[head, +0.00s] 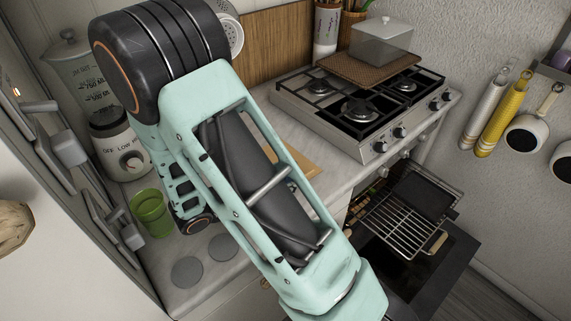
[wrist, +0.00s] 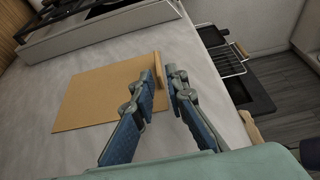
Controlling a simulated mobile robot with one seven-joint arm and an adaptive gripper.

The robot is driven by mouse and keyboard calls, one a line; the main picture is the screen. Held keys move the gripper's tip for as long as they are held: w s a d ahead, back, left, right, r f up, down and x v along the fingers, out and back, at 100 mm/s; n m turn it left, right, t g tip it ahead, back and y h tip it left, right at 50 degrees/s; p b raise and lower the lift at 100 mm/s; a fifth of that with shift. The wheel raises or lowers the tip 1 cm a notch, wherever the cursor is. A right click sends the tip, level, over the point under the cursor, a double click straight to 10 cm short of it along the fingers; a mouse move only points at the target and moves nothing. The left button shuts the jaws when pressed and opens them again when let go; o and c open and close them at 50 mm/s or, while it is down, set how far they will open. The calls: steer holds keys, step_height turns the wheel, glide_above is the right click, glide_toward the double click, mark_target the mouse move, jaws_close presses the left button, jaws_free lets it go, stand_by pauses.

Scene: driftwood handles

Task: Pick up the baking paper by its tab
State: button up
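The baking paper (wrist: 95,95) is a flat tan sheet lying on the pale worktop in the wrist view. Its tab (wrist: 158,72) is a narrow light-brown strip at the right edge of the sheet. My gripper (wrist: 162,76) is open, with its two blue-padded fingers angled towards each other and a gap between the tips. The tab appears in that gap; I cannot tell whether a finger touches it. In the head view only a tan corner of the paper (head: 302,158) shows past my arm, and my gripper is out of sight.
A gas hob (head: 358,105) with a lidded glass container (head: 381,42) stands behind the paper. To the right, below the worktop, an open oven holds a wire rack (head: 397,222). A green cup (head: 152,212) and a blender (head: 118,145) stand left of my arm.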

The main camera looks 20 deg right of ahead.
mark_target(306, 175)
steer(key=x, duration=0.6)
steer(key=shift+w+d+p, duration=0.2)
steer(key=shift+w+p, duration=0.05)
steer(key=shift+p, duration=0.15)
steer(key=shift+c, duration=0.3)
jaws_close()
